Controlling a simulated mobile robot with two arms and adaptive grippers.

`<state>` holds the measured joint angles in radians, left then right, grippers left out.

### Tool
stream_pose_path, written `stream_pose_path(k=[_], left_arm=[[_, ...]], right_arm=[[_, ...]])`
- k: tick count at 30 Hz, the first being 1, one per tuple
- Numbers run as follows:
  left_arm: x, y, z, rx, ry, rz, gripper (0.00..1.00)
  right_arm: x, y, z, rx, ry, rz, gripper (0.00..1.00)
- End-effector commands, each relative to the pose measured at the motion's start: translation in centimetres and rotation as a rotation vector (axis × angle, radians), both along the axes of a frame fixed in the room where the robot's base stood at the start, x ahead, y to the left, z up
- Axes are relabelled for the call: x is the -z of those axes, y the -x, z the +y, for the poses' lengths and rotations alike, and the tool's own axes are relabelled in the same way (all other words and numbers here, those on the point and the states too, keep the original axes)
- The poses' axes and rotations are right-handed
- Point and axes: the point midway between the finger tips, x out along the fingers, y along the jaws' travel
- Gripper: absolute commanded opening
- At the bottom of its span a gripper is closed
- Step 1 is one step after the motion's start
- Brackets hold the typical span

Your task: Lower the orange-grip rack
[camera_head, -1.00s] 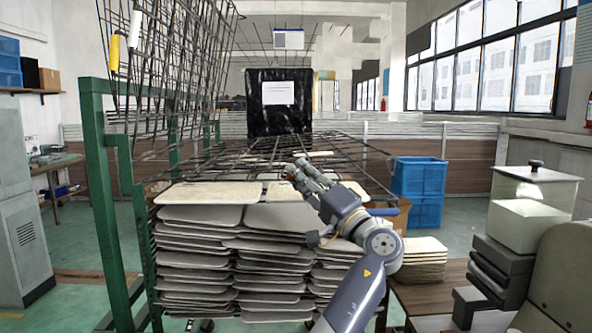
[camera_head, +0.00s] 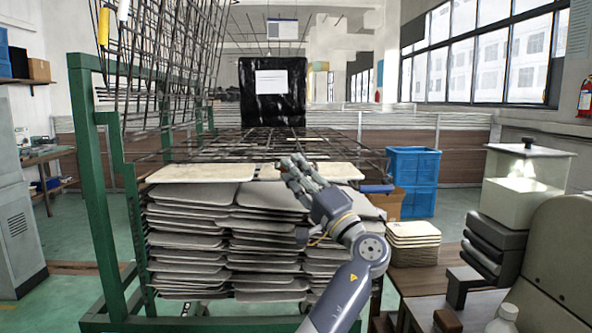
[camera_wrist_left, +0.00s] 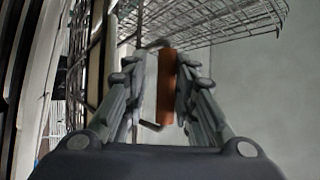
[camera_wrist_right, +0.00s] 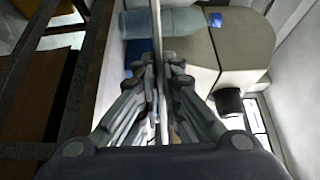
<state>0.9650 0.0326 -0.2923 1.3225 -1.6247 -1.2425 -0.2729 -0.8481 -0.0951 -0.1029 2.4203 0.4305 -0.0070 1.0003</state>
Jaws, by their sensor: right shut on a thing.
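The orange grip (camera_wrist_left: 167,85) stands upright between the fingers of my left gripper (camera_wrist_left: 160,80) in the left wrist view. The fingers lie on both sides of it, with a gap at the left.
Raised wire racks with yellow (camera_head: 103,26) and white grips lean in the green frame (camera_head: 90,160) at the left. Grey panels (camera_head: 215,240) are stacked below the flat racks.

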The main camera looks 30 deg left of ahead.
Motion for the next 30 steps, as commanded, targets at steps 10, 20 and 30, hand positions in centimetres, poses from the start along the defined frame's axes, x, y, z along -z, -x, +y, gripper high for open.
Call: stream_pose_path(k=[10, 20, 30], left_arm=[[0.1, 0.0, -0.1, 0.002, 0.0, 0.0, 0.24], [2.5, 1.6, -4.2, 0.007, 0.001, 0.003, 0.24], [5.3, 3.7, -9.0, 0.002, 0.0, 0.0, 0.24]], right_arm=[[0.0, 0.0, 0.0, 0.0, 0.0, -0.001, 0.0], [0.0, 0.0, 0.0, 0.0, 0.0, -0.001, 0.0], [0.0, 0.0, 0.0, 0.0, 0.0, -0.001, 0.0]])
